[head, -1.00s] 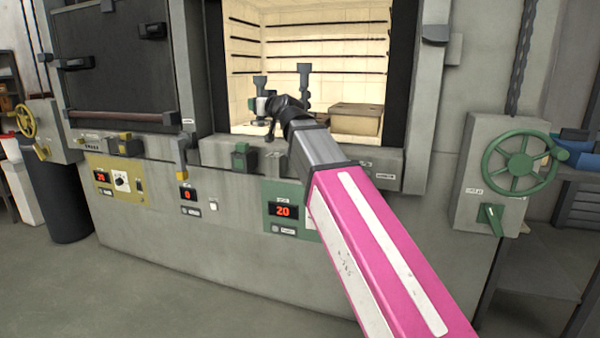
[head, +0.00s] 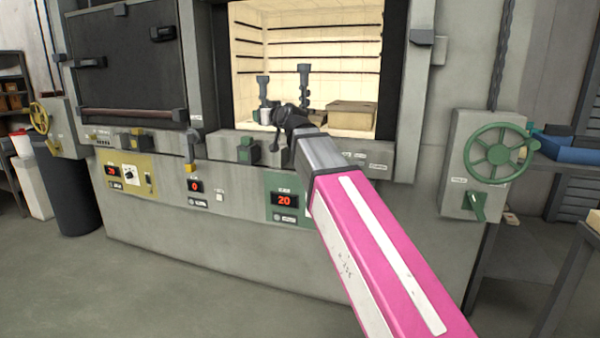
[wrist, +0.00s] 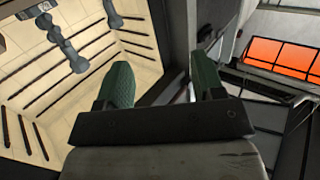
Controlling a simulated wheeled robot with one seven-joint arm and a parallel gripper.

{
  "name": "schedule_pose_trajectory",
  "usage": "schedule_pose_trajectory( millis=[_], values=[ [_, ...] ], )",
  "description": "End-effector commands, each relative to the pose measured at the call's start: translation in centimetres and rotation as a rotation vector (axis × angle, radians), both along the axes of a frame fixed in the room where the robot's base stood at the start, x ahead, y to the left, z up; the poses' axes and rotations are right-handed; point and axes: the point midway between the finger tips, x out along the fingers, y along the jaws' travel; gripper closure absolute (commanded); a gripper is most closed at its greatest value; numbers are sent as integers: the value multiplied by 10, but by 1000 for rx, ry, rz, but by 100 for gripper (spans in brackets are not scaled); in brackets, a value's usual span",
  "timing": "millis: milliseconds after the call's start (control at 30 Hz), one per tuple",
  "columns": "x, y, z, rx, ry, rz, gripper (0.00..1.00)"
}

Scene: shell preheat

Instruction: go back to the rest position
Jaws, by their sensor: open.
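My arm, with its pink and white link, reaches up towards the open chamber (head: 320,20) of the grey furnace (head: 240,240). My gripper (wrist: 163,78) shows two green fingers standing well apart in the wrist view, with nothing between them. In the head view its dark end overlaps the lower edge of the chamber mouth; I cannot tell exactly how far it is from the sill. Inside are two grey post-like fittings (head: 304,85), a tan box (head: 352,116) and a small pale object (head: 266,115), partly hidden by the gripper.
A dark closed door (head: 125,75) is left of the opening. A green handwheel (head: 497,155) and lever (head: 478,204) are on the right. Displays read 0 and 20. A dark bin (head: 80,190) stands left, a table (head: 570,260) right. The floor in front is clear at left.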

Motion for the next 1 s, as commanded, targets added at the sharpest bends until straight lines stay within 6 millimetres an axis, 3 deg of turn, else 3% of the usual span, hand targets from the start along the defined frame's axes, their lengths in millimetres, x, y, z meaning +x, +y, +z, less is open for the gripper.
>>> schedule_pose_trajectory(
  millis=[267,367,467,667,1000],
  values=[
    [7,-21,-61,-50,112,-20,38],
    [9,-33,-93,-75,172,-32,38],
    [10,-49,-133,-106,250,-49,38],
    [0,-94,-234,-180,458,-99,38],
    [-49,-176,-387,-285,823,-210,38]
  ],
)
